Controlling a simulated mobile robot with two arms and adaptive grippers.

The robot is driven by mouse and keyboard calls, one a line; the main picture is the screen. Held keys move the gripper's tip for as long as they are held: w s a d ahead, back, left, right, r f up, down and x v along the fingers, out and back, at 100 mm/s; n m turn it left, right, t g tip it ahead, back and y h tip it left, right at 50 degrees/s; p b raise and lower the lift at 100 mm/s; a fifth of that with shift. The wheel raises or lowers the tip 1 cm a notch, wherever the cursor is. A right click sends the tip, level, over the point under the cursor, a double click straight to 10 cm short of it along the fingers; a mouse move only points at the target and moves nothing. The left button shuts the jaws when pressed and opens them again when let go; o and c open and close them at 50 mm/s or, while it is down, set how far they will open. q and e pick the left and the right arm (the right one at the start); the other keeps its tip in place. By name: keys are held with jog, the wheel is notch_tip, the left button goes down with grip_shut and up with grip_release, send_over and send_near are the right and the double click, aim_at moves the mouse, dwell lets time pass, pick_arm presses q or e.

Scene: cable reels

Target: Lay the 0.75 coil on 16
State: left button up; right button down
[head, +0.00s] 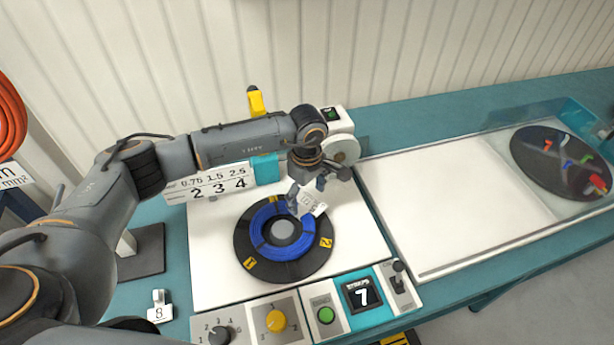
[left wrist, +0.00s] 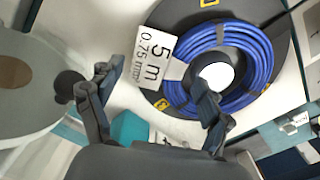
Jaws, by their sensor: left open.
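The blue coil (head: 261,232) lies on a black round turntable (head: 247,265) around its pale central hub (head: 283,230). In the left wrist view the coil (left wrist: 262,62) carries a white tag (left wrist: 152,58) reading 5 m, 0.75 mm². My left gripper (head: 318,186) is over the far right side of the coil, with the tag below it. In the left wrist view this gripper (left wrist: 155,82) is open, one finger over the coil's inner side near the hub and the other outside the coil. I cannot tell its exact height. I see no place marked 16. My right gripper is not in view.
A control panel (head: 300,312) with knobs, a green button and a display showing 7 stands in front of the turntable. A number board (head: 212,182) and a machine (head: 338,135) stand behind. A black disc (head: 560,160) with coloured pieces sits at the right. The white surface (head: 455,205) between is clear.

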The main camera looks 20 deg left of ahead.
pick_arm(q)
notch_tip(320, 180, down, 2)
jog(key=shift+f, duration=0.35)
jog(key=shift+c, duration=0.4)
jog(key=shift+r, duration=0.1)
jog(key=c, duration=1.5)
jog(key=shift+r, duration=0.1)
jog(key=shift+r+p, duration=0.45)
jog(key=shift+r, duration=0.1)
